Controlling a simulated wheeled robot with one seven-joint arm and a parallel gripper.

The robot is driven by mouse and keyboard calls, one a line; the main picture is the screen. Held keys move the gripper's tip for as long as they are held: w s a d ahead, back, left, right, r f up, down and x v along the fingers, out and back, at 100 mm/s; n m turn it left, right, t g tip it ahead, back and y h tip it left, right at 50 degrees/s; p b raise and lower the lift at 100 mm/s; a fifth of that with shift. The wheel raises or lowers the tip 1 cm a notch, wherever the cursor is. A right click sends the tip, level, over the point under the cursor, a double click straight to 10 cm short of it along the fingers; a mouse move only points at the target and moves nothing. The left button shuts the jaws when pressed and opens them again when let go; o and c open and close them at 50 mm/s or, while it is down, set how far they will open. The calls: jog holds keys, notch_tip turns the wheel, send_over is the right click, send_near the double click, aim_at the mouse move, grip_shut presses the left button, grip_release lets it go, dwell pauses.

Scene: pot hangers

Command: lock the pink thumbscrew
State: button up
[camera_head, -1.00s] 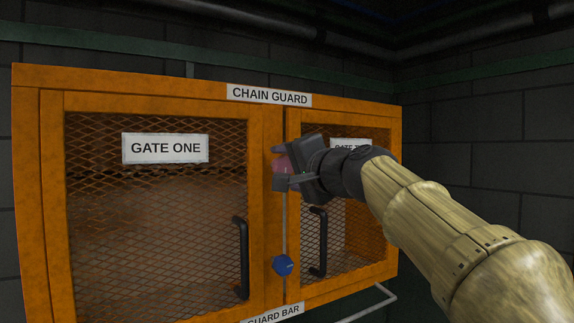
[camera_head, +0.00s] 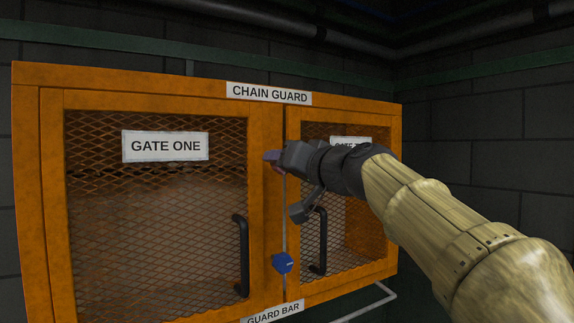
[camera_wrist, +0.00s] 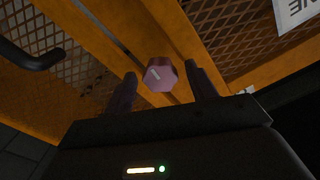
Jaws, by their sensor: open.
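The pink thumbscrew (camera_wrist: 160,74) is a faceted knob with a pale line on its face, on the orange strip between the two gates. In the wrist view it sits between the fingertips of my open gripper (camera_wrist: 160,82), with a small gap visible on either side. I cannot tell how deep the fingers reach around it. In the head view my gripper (camera_head: 277,161) is at the upper part of the strip and hides most of the thumbscrew.
The orange chain guard cabinet (camera_head: 155,101) has two mesh gates, each with a black handle; the left handle (camera_head: 243,255) and right handle (camera_head: 318,240) stick out. A blue knob (camera_head: 283,263) is lower on the strip. A grey rod (camera_head: 284,225) runs vertically there.

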jog(key=n, duration=0.3)
jog(key=shift+n, duration=0.4)
jog(key=shift+c, duration=0.5)
jog(key=c, duration=0.9)
jog(key=m, duration=1.5)
jog(key=shift+m, duration=0.3)
jog(key=shift+c, duration=0.2)
jog(key=o, duration=1.1)
